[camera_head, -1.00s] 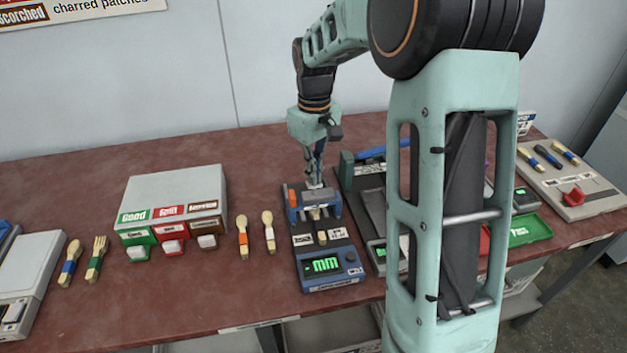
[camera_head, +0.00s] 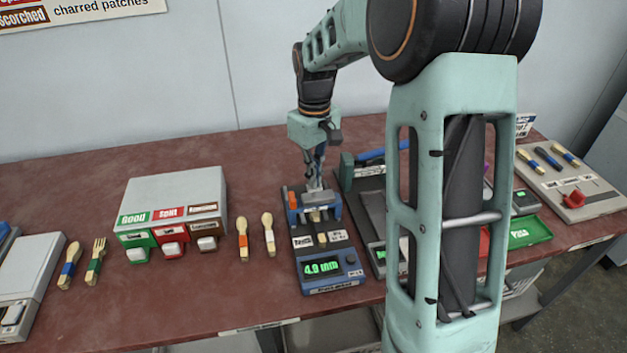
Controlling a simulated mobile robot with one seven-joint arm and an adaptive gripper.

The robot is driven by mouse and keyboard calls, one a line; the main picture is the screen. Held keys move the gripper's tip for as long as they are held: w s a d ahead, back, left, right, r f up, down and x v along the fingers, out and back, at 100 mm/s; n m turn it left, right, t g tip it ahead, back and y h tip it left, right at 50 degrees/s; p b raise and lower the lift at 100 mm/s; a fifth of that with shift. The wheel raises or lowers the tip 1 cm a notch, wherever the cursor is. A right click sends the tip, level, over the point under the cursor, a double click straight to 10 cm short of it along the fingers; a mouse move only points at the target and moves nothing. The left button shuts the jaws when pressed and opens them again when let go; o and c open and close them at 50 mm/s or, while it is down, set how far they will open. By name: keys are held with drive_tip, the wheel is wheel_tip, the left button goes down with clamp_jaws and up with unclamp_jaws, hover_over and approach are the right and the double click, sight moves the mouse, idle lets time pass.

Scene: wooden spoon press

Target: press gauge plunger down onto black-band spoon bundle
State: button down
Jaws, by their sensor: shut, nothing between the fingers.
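The blue thickness gauge (camera_head: 333,287) stands on the table in the middle of the head view. Its display (camera_head: 322,268) reads what looks like 4.9 mm in green. A wooden spoon bundle (camera_head: 322,239) sticks out of the gauge toward me; its band is hidden under the plunger or too small to tell. My gripper (camera_head: 315,187) points straight down, shut and empty, with its tips at the grey plunger (camera_head: 316,199) between the gauge's blue posts. The tips appear to touch the plunger's top.
Two banded spoon bundles (camera_head: 242,240) lie left of the gauge, beside a grey sorting box (camera_head: 176,190) with green, red and brown slots. A dark tray device (camera_head: 372,215) stands close on the right. My arm hides part of the right side.

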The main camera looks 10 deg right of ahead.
drive_tip(key=shift+r+p, duration=2.6)
drive_tip(key=shift+r, duration=0.75)
